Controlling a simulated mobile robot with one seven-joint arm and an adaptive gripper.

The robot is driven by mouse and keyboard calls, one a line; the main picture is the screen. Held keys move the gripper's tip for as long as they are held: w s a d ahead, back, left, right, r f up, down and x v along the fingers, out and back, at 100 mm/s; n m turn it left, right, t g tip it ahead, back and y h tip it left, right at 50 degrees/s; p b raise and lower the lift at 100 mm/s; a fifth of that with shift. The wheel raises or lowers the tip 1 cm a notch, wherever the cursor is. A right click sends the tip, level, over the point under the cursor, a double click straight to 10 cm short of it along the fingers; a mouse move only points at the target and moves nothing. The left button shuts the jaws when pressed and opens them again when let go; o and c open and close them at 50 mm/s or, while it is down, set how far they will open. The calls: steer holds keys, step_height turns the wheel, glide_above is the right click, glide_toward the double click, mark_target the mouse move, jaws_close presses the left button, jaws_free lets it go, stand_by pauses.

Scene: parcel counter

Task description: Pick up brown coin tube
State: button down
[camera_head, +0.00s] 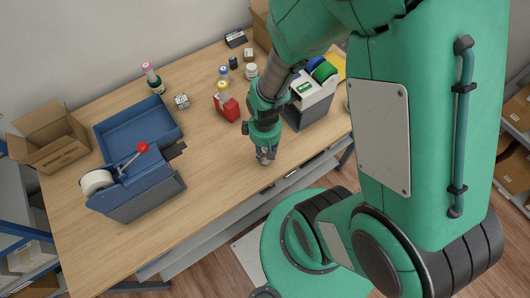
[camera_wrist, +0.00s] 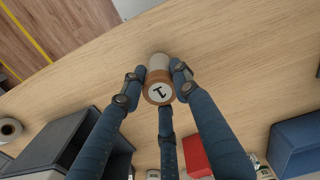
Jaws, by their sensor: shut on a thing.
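The coin tube (camera_wrist: 158,88) shows in the wrist view as a small cylinder with a brown rim, a pale side and a white end marked with a dark sign. My gripper (camera_wrist: 157,84) is shut on it, with blue-grey fingers around its sides. In the head view my gripper (camera_head: 264,155) points down near the front edge of the wooden counter (camera_head: 215,165), and the tube is mostly hidden by the fingers. I cannot tell whether the tube touches the counter.
A red box (camera_head: 226,107) and several bottles stand behind my gripper. A grey-white machine (camera_head: 312,98) is close on the right. A blue tray (camera_head: 138,128) and a tape dispenser (camera_head: 140,190) are left. An open carton (camera_head: 48,138) stands far left. The counter's middle front is clear.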

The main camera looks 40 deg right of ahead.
step_height(320, 180, up, 9)
steer(key=shift+f+p, duration=0.1)
steer(key=shift+p, duration=0.5)
